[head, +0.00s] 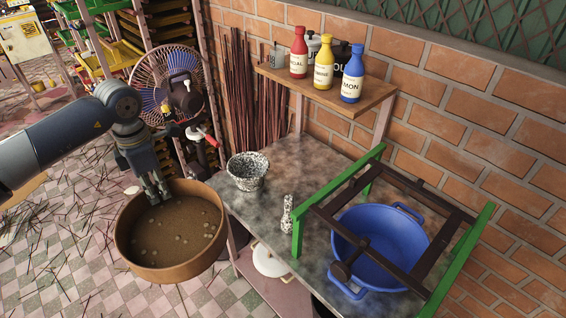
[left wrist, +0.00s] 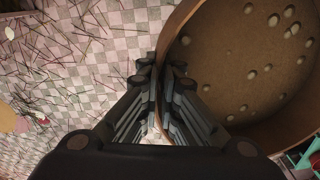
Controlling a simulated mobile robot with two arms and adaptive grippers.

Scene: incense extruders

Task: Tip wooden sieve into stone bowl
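The wooden sieve (head: 172,232) is a round brown pan with several small pale lumps on its floor. My left gripper (head: 157,197) is shut on its rim and holds it roughly level, in the air left of the table. In the left wrist view the two fingers (left wrist: 160,85) close on the sieve's wall, and the sieve (left wrist: 250,75) spreads to the right. The stone bowl (head: 247,171), speckled black and white, stands upright on the table's left part, right of the sieve and apart from it. My right gripper is not in view.
The grey table (head: 280,165) also bears a speckled pestle (head: 287,213) and a blue basin (head: 380,243) under a green and dark frame (head: 420,190). A shelf with bottles (head: 324,62) is above the back edge. A fan (head: 168,82) stands behind my left arm.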

